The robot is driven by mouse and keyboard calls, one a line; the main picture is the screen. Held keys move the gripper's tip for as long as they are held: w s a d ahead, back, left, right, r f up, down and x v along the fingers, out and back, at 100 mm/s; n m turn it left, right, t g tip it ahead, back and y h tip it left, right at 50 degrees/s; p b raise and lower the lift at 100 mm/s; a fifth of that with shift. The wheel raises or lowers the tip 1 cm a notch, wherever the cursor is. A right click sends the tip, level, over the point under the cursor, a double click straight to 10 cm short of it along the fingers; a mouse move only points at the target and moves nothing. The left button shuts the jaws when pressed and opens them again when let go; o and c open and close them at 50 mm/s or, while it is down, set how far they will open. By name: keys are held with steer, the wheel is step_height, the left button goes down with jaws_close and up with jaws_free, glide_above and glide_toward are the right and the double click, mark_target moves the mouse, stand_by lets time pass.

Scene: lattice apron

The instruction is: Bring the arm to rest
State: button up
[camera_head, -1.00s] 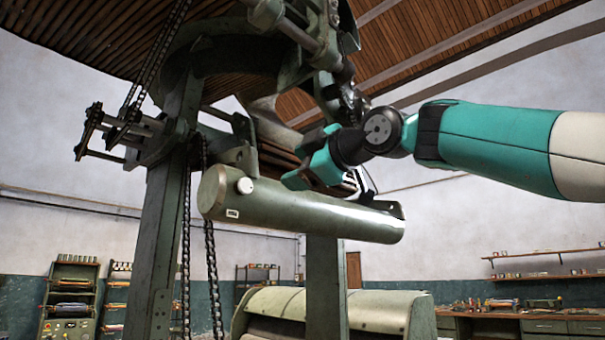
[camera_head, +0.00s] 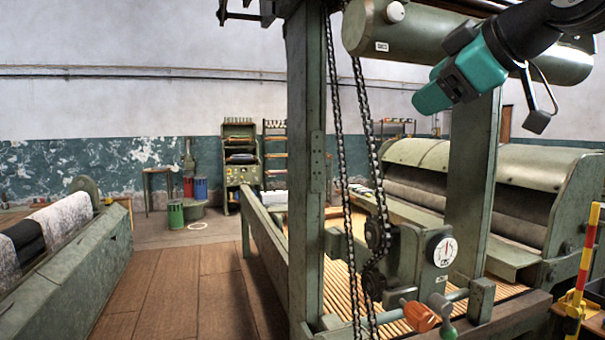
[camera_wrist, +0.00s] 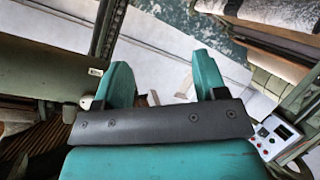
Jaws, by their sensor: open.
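My gripper (camera_head: 446,72), with teal fingers and a dark wrist, hangs at the upper right of the head view. It points down and left, in front of a green horizontal cylinder (camera_head: 425,32). In the wrist view my gripper (camera_wrist: 163,76) shows two teal fingers spread apart with nothing between them. The cylinder (camera_wrist: 40,68) fills the left side there. I cannot tell how far the fingers are from the cylinder. Most of my arm is out of view.
A green post (camera_head: 305,160) with hanging chains (camera_head: 340,180) stands left of my gripper. Below are a dial gauge (camera_head: 441,250) and an orange-handled crank (camera_head: 418,316). A striped pole (camera_head: 583,262) stands at right. Wooden floor (camera_head: 190,285) is open at left.

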steer(key=s+a+f+m+g, duration=0.1)
steer(key=s+a+f+g, duration=0.15)
steer(key=f, duration=0.45)
steer(key=s+a+f+m+g, duration=0.1)
steer(key=s+f+g, duration=0.15)
steer(key=f, duration=0.35)
steer(key=s+a+f+m+g+h, duration=0.1)
steer(key=s+f+m+g, duration=0.3)
steer(key=s+f, duration=1.4)
steer(key=f+g, duration=0.1)
steer(key=g, duration=0.1)
steer(key=shift+s+a+f+g+h, duration=0.2)
steer(key=shift+g+h, duration=0.1)
steer(key=shift+g, duration=0.1)
steer(key=shift+w, duration=0.1)
